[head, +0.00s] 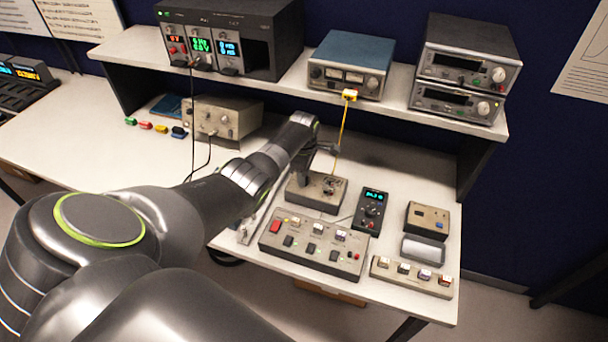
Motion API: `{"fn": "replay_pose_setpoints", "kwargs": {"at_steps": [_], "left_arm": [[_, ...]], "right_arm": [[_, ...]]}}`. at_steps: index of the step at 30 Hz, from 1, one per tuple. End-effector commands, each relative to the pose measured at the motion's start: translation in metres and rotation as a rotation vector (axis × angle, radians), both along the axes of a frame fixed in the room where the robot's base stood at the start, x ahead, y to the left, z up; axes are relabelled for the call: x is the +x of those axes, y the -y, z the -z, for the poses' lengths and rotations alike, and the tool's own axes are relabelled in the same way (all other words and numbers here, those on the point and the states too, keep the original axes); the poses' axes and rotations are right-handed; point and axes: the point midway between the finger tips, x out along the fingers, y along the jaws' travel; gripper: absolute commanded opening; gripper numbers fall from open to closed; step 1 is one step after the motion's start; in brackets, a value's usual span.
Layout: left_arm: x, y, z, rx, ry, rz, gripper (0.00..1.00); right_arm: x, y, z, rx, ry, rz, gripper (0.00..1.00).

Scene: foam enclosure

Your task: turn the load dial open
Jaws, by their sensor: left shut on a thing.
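My left gripper (312,163) points down at the top of a small grey-beige box (324,202) on the bench. It is shut at the left part of the box's top, on what looks like the load dial. My own wrist and fingers hide most of that dial, so its angle cannot be read. Dark fittings (331,184) show on the box top, right of the fingers. My right gripper is not in view.
A handheld meter (370,211) with a lit display stands close right of the box. A switch panel (312,246) lies in front. A yellow cable (342,133) hangs from the shelf just behind my gripper. Instruments fill the shelf (290,88) above.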

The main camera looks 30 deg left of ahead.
Motion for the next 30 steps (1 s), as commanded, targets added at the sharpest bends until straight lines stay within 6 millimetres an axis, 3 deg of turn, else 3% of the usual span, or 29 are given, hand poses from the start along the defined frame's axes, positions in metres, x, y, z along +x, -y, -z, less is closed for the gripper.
{"fn": "replay_pose_setpoints", "kwargs": {"at_steps": [2, 3, 8, 20, 26, 30], "left_arm": [[0.001, -0.002, -0.002, 0.003, 0.004, -0.001, 0.03], [0.002, -0.002, -0.002, 0.003, 0.004, -0.001, 0.27], [0.001, -0.001, -0.001, 0.002, 0.004, 0.000, 0.48], [0.001, -0.001, -0.004, 0.001, 0.003, 0.001, 0.48], [0.001, -0.001, -0.020, 0.001, 0.005, 0.000, 0.48], [0.001, -0.001, -0.041, 0.001, 0.006, 0.002, 0.48]], "right_arm": [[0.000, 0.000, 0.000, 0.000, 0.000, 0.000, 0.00], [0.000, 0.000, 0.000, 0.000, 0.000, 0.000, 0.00], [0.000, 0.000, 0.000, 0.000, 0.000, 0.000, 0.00], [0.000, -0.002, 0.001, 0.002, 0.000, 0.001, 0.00], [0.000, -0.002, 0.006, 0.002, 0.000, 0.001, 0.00], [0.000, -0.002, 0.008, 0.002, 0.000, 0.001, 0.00]]}}
